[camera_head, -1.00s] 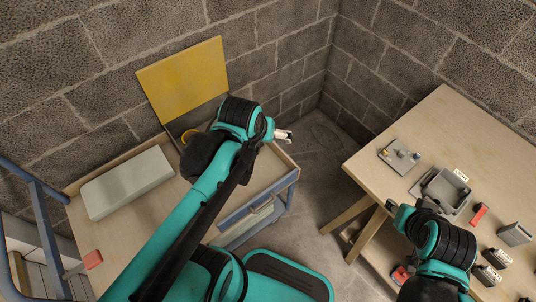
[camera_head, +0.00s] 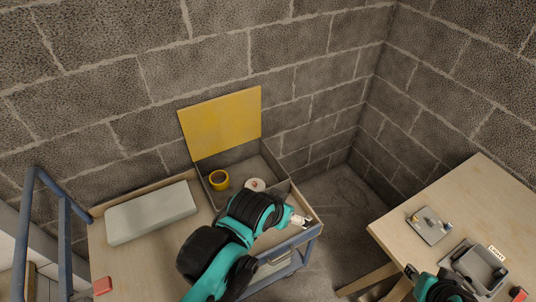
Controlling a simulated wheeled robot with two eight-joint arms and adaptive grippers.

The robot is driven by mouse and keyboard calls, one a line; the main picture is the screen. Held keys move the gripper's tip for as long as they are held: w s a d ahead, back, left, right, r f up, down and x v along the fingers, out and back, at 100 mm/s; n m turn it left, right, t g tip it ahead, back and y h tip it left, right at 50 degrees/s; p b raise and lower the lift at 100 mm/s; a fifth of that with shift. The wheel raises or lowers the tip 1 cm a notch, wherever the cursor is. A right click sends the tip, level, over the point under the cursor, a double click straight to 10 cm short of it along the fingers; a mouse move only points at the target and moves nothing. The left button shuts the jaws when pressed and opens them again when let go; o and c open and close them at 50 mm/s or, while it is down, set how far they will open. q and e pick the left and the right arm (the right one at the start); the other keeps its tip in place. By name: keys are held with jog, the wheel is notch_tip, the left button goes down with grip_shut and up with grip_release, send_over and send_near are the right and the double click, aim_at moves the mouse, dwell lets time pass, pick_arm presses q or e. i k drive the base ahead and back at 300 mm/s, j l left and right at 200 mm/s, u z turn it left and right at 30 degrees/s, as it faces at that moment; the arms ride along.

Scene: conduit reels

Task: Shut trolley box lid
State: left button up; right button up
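The trolley box (camera_head: 202,180) stands at the back right of the trolley top. Its yellow lid (camera_head: 222,122) is raised, leaning back near the block wall. Inside the box lie a yellow roll (camera_head: 218,180) and a white roll (camera_head: 255,185). My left gripper (camera_head: 303,221) is in front and to the right of the box, above the trolley's right edge, and apart from the lid. Its fingers are too small to tell open from shut.
The trolley top (camera_head: 140,262) carries a long grey case (camera_head: 151,212) and a red block (camera_head: 102,285). A blue handle rail (camera_head: 64,230) rises at the left. The wooden workbench (camera_head: 470,205) at the right holds a grey plate (camera_head: 429,225) and a grey bin (camera_head: 478,270).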

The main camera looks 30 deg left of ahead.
aim_at(213, 126)
jog(key=u, duration=1.35)
